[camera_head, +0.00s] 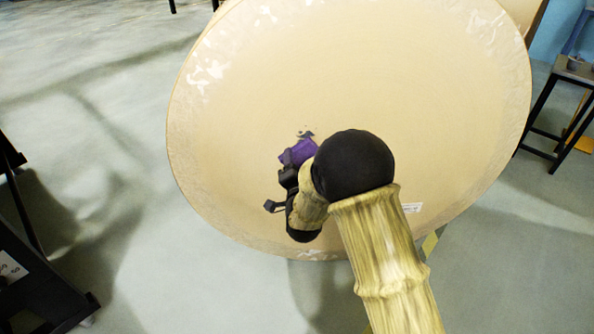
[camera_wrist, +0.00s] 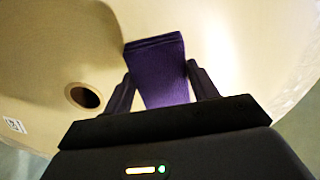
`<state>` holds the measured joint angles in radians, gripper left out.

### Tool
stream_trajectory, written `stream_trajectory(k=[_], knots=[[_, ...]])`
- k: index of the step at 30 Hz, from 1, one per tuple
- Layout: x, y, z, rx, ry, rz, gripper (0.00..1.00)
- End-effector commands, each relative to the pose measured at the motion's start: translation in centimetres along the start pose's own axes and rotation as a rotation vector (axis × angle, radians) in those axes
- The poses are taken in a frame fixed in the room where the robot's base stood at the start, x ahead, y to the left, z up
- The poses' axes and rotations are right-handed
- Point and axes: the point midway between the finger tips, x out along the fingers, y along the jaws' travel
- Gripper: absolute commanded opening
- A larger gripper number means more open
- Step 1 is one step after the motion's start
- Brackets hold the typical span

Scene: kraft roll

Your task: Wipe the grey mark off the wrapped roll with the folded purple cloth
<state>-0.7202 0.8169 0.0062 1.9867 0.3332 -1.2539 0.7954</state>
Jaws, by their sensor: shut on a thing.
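The wrapped roll (camera_head: 430,90) shows its big round tan face in the head view, and this face (camera_wrist: 225,30) fills most of the wrist view. My gripper (camera_head: 289,166) is shut on the folded purple cloth (camera_head: 302,150). In the wrist view the cloth (camera_wrist: 160,72) sticks out from between both fingers towards the face. I cannot tell whether it touches the face. My arm hides part of the roll's lower middle.
The roll has a dark core hole (camera_wrist: 85,96) and a small white label (camera_head: 412,207). A dark stand (camera_head: 40,295) is at the lower left. A dark-legged table (camera_head: 575,72) stands at the right. Open grey floor (camera_head: 90,60) lies to the left.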

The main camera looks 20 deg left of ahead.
Motion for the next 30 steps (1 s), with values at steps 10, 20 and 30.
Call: stream_trajectory(k=[10,20,30], knots=[[0.3,0.0,-0.1,0.000,-0.002,0.001,0.40],[3.0,-0.1,-0.1,-0.001,-0.001,0.000,0.40],[5.7,0.0,0.0,-0.001,-0.003,0.001,0.40]])
